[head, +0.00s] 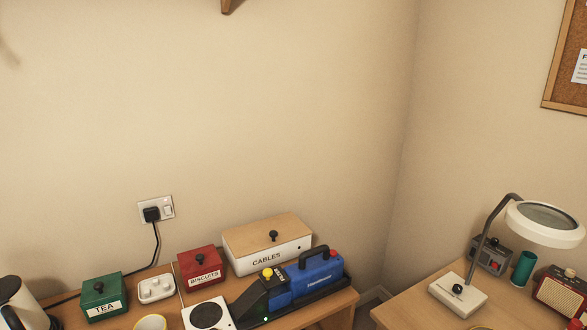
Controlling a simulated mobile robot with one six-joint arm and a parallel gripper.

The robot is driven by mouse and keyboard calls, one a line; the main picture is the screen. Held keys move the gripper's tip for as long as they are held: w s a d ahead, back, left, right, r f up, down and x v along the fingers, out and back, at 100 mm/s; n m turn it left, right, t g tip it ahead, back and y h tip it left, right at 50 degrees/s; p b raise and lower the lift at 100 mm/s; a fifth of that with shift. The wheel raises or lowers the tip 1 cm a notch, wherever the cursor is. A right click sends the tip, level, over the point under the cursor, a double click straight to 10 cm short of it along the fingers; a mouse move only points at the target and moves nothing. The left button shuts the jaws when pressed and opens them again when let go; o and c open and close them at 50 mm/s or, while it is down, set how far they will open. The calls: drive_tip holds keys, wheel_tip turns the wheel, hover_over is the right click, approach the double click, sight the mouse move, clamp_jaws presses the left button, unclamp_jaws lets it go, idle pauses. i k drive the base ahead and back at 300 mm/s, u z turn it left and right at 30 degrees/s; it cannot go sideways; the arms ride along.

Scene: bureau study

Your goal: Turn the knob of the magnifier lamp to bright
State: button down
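The magnifier lamp (543,223) stands on the right-hand desk, with a white ring head around a grey lens and a bent grey stem. Its white base (447,293) carries a black knob (457,289) on top. The knob is too small here to read its setting, and no markings can be made out. My gripper is not in the head view.
A teal cylinder (523,269), a grey box (491,256) and a red radio-like box (562,291) stand behind and right of the lamp base. The left desk holds tins, a cables box (258,265) and a blue machine (314,280). A gap separates the desks.

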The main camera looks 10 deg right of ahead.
sight(457, 289)
drive_tip(key=z, duration=4.7)
drive_tip(key=i, duration=0.1)
drive_tip(key=u, duration=3.2)
